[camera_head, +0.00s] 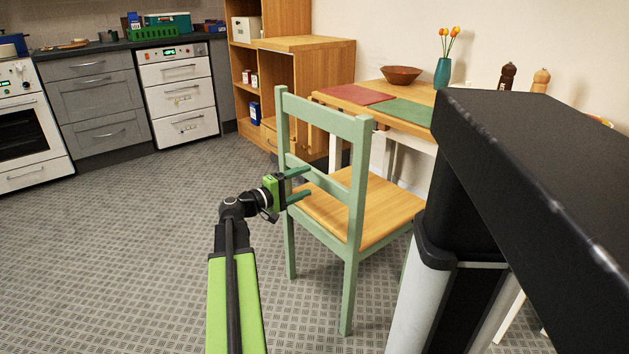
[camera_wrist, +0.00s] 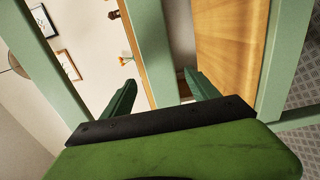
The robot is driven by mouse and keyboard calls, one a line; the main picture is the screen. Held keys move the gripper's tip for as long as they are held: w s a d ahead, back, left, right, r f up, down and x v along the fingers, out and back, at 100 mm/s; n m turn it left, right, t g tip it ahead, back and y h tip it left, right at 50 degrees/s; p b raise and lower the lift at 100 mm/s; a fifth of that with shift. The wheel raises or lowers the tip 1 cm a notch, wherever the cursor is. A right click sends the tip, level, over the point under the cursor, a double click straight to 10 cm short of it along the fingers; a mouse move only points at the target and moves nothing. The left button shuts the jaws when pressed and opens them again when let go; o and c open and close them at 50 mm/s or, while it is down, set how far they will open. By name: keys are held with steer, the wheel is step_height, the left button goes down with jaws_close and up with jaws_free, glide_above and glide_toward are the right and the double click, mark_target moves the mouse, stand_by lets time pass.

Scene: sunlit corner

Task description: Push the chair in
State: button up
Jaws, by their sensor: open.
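A chair (camera_head: 357,205) with a pale green frame and a wooden seat stands in the middle of the head view, its back toward me. Its seat faces the wooden table (camera_head: 420,95) against the wall, and a gap of floor shows between them. My gripper (camera_head: 304,182) is open at the chair's back, its dark green fingers around the height of the lower back rail. In the wrist view the fingers (camera_wrist: 162,92) lie on either side of a pale green chair bar (camera_wrist: 150,50), with the wooden seat (camera_wrist: 222,45) beyond. I cannot tell whether they touch it.
On the table are a red mat (camera_head: 353,94), a green mat (camera_head: 404,111), a bowl (camera_head: 401,75), a teal vase (camera_head: 442,73) and two mills. A wooden shelf unit (camera_head: 325,60) stands left of the table. The floor (camera_head: 130,240) at left is clear.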

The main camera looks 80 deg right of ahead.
mark_target(314, 178)
steer(key=x, duration=0.6)
jaws_close()
stand_by(0.3)
